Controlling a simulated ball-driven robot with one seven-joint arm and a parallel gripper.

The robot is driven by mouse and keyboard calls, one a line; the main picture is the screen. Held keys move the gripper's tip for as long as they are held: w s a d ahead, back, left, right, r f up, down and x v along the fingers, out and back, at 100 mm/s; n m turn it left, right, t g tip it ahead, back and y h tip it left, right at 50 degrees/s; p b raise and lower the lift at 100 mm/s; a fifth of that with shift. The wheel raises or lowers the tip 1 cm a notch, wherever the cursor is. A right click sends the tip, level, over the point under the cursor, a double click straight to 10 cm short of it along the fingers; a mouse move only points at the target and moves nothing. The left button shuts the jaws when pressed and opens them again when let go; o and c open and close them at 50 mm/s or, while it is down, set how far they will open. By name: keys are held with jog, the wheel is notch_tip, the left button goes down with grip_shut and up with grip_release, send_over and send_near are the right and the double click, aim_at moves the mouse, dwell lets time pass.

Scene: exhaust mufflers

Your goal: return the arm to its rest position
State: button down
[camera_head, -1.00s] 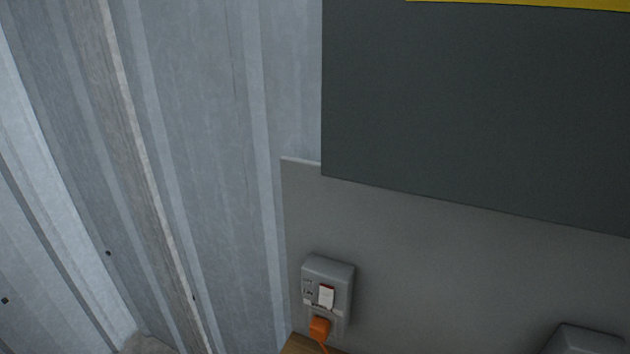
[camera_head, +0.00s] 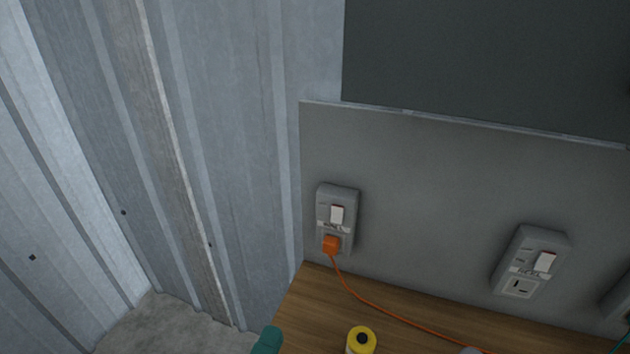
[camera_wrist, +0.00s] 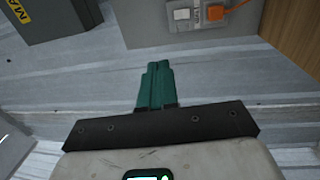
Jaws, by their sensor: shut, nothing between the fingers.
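My gripper (camera_wrist: 158,72) shows in the wrist view, with its two green fingers pressed together and nothing between them. The fingers stand in front of the pale corrugated metal wall. In the head view, a teal shape (camera_head: 267,341) juts in at the bottom edge, left of the bench corner; it has the colour of my fingers, but too little shows to be sure what it is. The rest of my arm is out of sight in the head view.
A wooden bench (camera_head: 318,298) stands by a grey panel (camera_head: 430,165) with a socket (camera_head: 336,205), an orange plug (camera_head: 331,244) and cord. A second socket (camera_head: 530,262) is to the right. A yellow-topped object (camera_head: 361,341) stands on the bench. Corrugated wall (camera_head: 230,110) fills the left.

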jog(key=w+d+f+m+g+h, duration=0.1)
jog(key=d+f+m+g, duration=0.2)
jog(key=d, duration=0.4)
jog(key=w+d+f+m+g+h, duration=0.1)
jog(key=w+d+f+g, duration=0.2)
jog(key=d, duration=0.4)
jog(key=s+d+f+m+g, duration=0.1)
jog(key=s+d+f+g, duration=0.1)
jog(key=d+f, duration=0.2)
jog(key=s+d+f+m+g+y, duration=0.1)
jog(key=s+d+f+m+g, duration=0.1)
jog(key=d, duration=0.5)
jog(key=s+d+f+m+g, duration=0.2)
jog(key=s+d+f+g, duration=0.1)
jog(key=d+f, duration=0.2)
jog(key=shift+s+d+f+y, duration=0.25)
jog(key=shift+s+f+y, duration=0.15)
jog(key=s+d+f+m+g+y, duration=0.1)
jog(key=s+f+m+g+y, duration=0.1)
jog(key=s, duration=0.5)
jog(key=s+d+f+m+g+y, duration=0.2)
jog(key=s+f+m+y, duration=0.1)
jog(key=s, duration=0.4)
jog(key=shift+f+y, duration=0.25)
jog(key=shift+y, duration=0.55)
